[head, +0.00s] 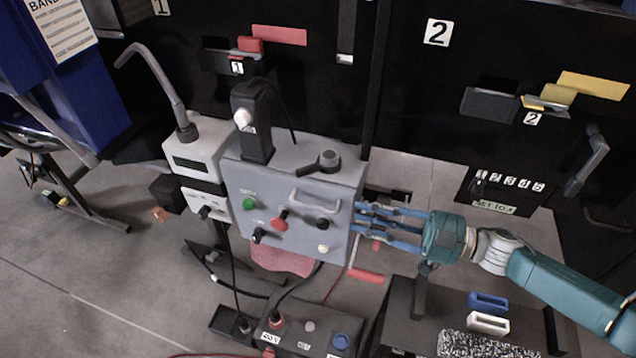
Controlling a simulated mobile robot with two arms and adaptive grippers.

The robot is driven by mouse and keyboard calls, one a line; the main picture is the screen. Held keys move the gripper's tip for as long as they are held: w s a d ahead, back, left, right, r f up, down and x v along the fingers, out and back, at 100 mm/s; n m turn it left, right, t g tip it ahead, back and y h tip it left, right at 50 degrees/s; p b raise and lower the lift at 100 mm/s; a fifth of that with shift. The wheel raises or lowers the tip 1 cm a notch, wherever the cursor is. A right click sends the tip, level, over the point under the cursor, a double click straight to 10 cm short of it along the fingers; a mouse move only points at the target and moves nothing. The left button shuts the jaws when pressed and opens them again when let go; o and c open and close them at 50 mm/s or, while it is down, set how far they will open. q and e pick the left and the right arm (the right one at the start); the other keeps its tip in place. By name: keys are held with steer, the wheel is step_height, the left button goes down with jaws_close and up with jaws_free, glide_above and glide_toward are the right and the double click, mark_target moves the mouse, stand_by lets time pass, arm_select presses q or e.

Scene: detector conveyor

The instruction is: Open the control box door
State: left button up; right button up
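The control box (262,225) is a grey metal box in the middle of the head view. Its front has a pale bar handle (315,197), a green button (250,204), a red knob (280,221) and dark knobs. The front looks closed against the box. My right gripper (358,217) comes in from the right, with its blue fingers spread apart and their tips at the box's right edge. Nothing shows between the fingers. I cannot tell whether the tips touch the box. My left gripper is not in view.
A black handheld device (251,125) and a dark round-ended part (322,162) sit on the box. A white unit with a curved pipe (195,150) stands on its left. Below are a socket box (305,335) with cables and a dark bench (405,320) holding small blocks. Black panels rise behind.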

mark_target(336, 212)
steer(key=x, duration=0.2)
steer(key=p+x, duration=0.1)
steer(key=x, duration=0.1)
steer(key=s+r+p+x, duration=0.1)
steer(key=x, duration=0.1)
steer(key=shift+a, duration=0.45)
steer(key=p+x, duration=0.1)
steer(key=x, duration=0.2)
steer(key=shift+w+a+f, duration=0.15)
steer(key=shift+a+f, duration=0.05)
steer(key=shift+a, duration=0.1)
steer(key=shift+c, duration=0.8)
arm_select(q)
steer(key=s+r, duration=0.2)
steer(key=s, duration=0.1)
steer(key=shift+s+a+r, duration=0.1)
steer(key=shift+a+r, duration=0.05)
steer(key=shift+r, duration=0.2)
arm_select(e)
jaws_close()
